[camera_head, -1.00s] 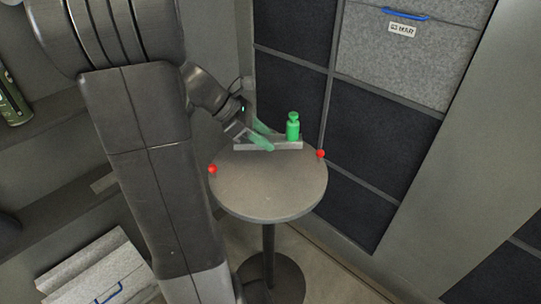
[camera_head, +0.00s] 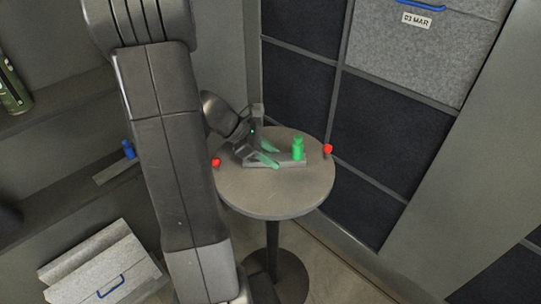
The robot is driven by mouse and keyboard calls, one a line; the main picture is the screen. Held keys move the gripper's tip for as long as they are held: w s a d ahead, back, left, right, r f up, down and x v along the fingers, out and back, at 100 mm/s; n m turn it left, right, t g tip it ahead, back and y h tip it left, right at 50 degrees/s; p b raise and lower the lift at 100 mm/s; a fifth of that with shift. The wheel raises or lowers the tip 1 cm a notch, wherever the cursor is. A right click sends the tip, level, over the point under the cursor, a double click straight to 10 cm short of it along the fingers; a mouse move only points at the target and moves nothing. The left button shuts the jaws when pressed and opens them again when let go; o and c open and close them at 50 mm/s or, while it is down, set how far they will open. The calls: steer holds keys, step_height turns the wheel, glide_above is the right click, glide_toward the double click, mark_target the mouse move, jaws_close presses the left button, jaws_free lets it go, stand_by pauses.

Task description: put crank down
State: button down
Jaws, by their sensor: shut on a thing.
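The crank looks like a flat grey bar (camera_head: 288,162) with an upright green knobbed peg (camera_head: 298,149) at its right end. It is over the top of the round grey table (camera_head: 270,200), low to the surface. I cannot tell if it touches. My gripper (camera_head: 267,154) comes in from the left and is shut on the bar's left part. Its dark body and green fingers hide that part. The peg stands clear to the right of the fingers.
Red balls sit at the table's left (camera_head: 216,162) and right (camera_head: 327,149) edges. A dark panelled cabinet (camera_head: 370,120) stands behind, with a grey box (camera_head: 425,50) in it. Shelves are at left, with a small blue object (camera_head: 129,149). The table's front part is bare.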

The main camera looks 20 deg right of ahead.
steer(key=shift+f, duration=0.1)
steer(key=c, duration=0.9)
jaws_free()
steer(key=shift+a+r, duration=0.1)
steer(key=shift+r, duration=0.25)
steer(key=p+v, duration=0.1)
steer(key=v, duration=1)
steer(key=shift+a+r, duration=0.2)
steer(key=shift+a, duration=0.1)
